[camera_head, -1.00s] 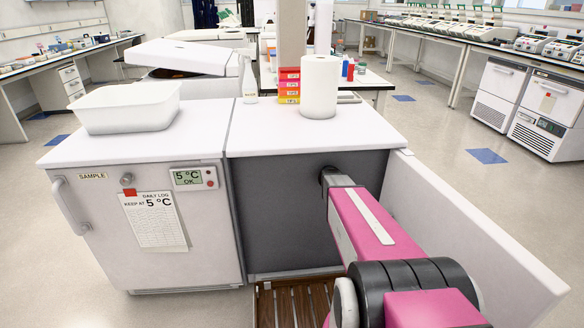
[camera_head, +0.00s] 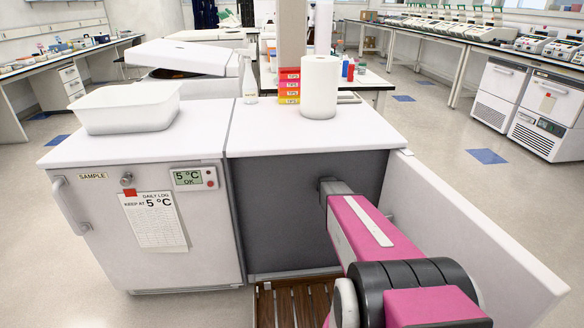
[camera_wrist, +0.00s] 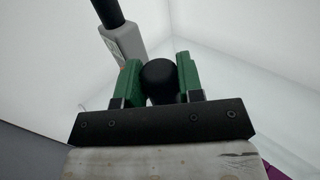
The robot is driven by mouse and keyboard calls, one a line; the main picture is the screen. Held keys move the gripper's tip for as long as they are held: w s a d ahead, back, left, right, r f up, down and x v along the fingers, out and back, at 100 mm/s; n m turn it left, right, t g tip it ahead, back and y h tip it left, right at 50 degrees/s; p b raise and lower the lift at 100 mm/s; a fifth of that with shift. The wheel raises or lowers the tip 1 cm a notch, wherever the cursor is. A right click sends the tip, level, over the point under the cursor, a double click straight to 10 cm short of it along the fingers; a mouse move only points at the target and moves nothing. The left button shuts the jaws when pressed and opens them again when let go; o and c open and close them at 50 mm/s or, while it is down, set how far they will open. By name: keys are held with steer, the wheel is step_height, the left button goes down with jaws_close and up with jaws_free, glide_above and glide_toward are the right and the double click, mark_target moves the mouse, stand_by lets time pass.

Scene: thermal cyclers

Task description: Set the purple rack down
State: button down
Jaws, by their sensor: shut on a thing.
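My gripper (camera_wrist: 160,80) shows in the wrist view with two green fingers. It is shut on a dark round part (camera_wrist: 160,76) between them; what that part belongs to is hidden. A grey piece with a black rod (camera_wrist: 123,42) stands just behind the left finger. No purple rack can be made out in either view. A small purple patch (camera_wrist: 276,173) shows at the wrist view's lower right edge, too little to identify.
The cabinet's open white door (camera_head: 465,230) stands close on my arm's right. A white fridge (camera_head: 180,225) is on the left, with a white tub (camera_head: 128,108) on top.

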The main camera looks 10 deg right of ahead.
steer(key=shift+f, duration=0.1)
steer(key=c, duration=0.8)
jaws_free()
steer(key=shift+o, duration=0.2)
